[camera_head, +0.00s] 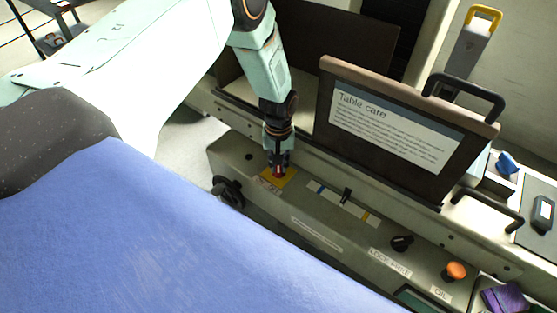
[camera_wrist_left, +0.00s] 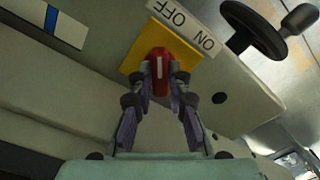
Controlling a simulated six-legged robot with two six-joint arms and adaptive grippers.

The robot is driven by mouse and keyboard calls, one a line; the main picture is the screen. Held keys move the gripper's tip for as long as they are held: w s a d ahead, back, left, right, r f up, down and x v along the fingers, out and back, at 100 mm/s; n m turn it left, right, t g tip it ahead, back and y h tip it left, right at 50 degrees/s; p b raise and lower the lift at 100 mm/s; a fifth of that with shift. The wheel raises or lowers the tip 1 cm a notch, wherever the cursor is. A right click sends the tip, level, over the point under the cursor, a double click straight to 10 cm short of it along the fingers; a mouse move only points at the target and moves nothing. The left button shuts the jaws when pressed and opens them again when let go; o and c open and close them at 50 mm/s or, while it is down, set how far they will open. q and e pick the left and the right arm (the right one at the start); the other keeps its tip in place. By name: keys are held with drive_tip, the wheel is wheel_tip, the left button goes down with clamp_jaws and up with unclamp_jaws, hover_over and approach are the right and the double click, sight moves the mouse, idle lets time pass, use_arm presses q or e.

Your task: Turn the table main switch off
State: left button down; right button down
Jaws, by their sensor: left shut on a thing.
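The main switch is a red knob (camera_wrist_left: 157,68) with a white line on a yellow plate (camera_wrist_left: 190,55), on the sloping front panel. An ON OFF label (camera_wrist_left: 182,22) lies beside the plate and looks upside down in the left wrist view. In the head view the yellow plate (camera_head: 266,181) shows at the panel's left end. My left gripper (camera_head: 279,170) is over the plate, its fingers shut on the red knob, one on each side. The white line runs nearly up and down in the wrist view; I cannot tell which word it marks. My right gripper is out of view.
A Table care sign (camera_head: 395,125) stands just right of my left arm. The panel also carries a small black lever (camera_head: 346,196), a black lock knob (camera_head: 401,243) and an orange oil button (camera_head: 455,271). A black handwheel (camera_head: 228,192) sticks out at the panel's left end.

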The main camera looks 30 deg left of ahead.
use_arm(q)
drive_tip(key=shift+w+r+n, duration=0.2)
drive_tip(key=shift+w+n, duration=0.05)
drive_tip(key=shift+n, duration=0.45)
drive_tip(key=shift+n+p, duration=0.3)
drive_tip(key=c, duration=1.6)
unclamp_jaws()
drive_tip(key=shift+a, duration=0.1)
drive_tip(key=o, duration=0.3)
drive_tip(key=shift+s+f, duration=0.15)
wheel_tip(320, 180, up, 12)
